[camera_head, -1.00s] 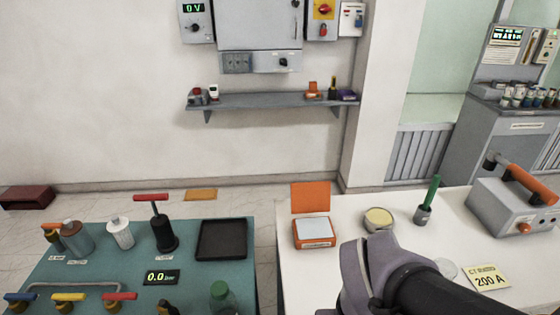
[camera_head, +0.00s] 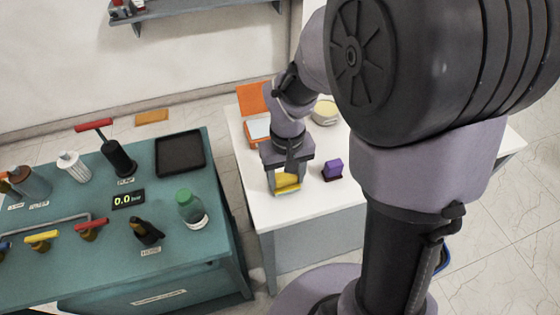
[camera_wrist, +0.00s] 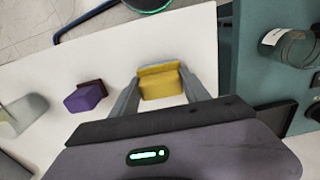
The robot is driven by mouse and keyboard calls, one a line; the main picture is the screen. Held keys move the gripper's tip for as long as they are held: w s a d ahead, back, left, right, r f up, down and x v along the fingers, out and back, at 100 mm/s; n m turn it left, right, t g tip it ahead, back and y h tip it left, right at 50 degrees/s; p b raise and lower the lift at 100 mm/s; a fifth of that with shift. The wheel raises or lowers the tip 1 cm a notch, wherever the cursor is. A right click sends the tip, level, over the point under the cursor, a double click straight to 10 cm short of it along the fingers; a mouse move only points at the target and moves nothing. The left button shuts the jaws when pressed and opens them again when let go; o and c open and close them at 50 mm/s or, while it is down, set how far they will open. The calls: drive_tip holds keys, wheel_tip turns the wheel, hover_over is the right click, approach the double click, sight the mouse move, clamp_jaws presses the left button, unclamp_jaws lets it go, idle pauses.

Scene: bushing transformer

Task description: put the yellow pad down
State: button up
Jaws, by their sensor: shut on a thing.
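The yellow pad (camera_head: 287,183) is between the fingers of my gripper (camera_head: 286,178), over the front left part of the white table (camera_head: 290,215). In the wrist view the yellow pad (camera_wrist: 160,84) shows between the two grey fingers (camera_wrist: 161,90), which are shut on it. The pad is at or just above the white tabletop (camera_wrist: 125,45); I cannot tell if it touches. My gripper points down, and its body hides part of the tabletop behind it.
A purple block (camera_head: 332,168) on a dark base stands to the right of the pad. An orange box (camera_head: 255,130) with its lid up and a round yellowish tin (camera_head: 325,112) are behind. The teal bench (camera_head: 222,220) with a green-capped bottle (camera_head: 191,207) is left, across a gap.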

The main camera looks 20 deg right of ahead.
drive_tip(key=shift+w+f, duration=0.1)
drive_tip(key=shift+f, duration=0.1)
drive_tip(key=shift+f, duration=0.2)
drive_tip(key=o, duration=1.2)
